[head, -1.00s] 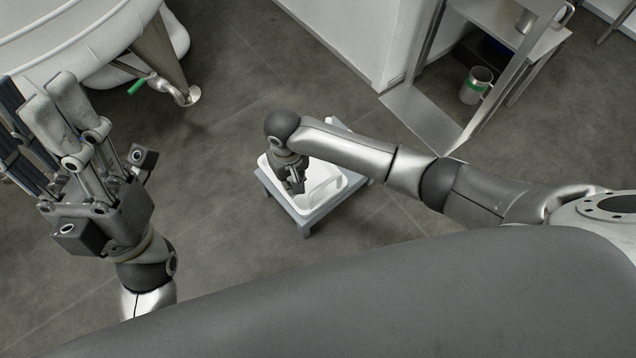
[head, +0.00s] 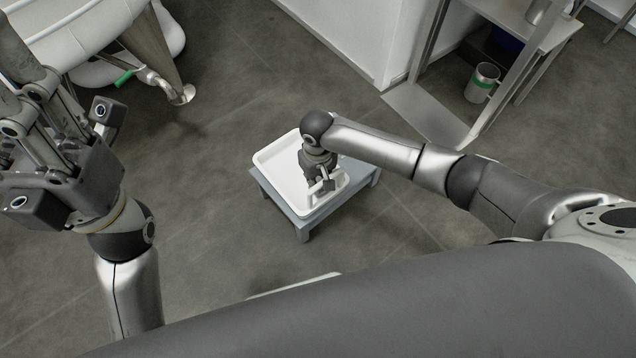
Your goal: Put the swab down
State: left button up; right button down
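A shallow white tray (head: 278,160) lies on a low blue-grey stand (head: 303,222) on the floor. My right gripper (head: 322,188) points down over the tray's right part. It is small and seen from above, so I cannot tell whether its fingers are open or shut. I cannot make out a swab there; it may be hidden by the gripper. My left gripper (head: 32,75) is raised at the left edge, far from the tray. Its fingers point up and are partly cut off by the frame, and I cannot tell their opening.
A large white tank (head: 75,30) with a metal leg and a green-handled valve (head: 124,78) is at top left. The floor around the stand is mostly clear.

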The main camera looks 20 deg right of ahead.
jog(key=shift+f, duration=0.2)
jog(key=c, duration=1.4)
grip_release()
jog(key=shift+f, duration=0.1)
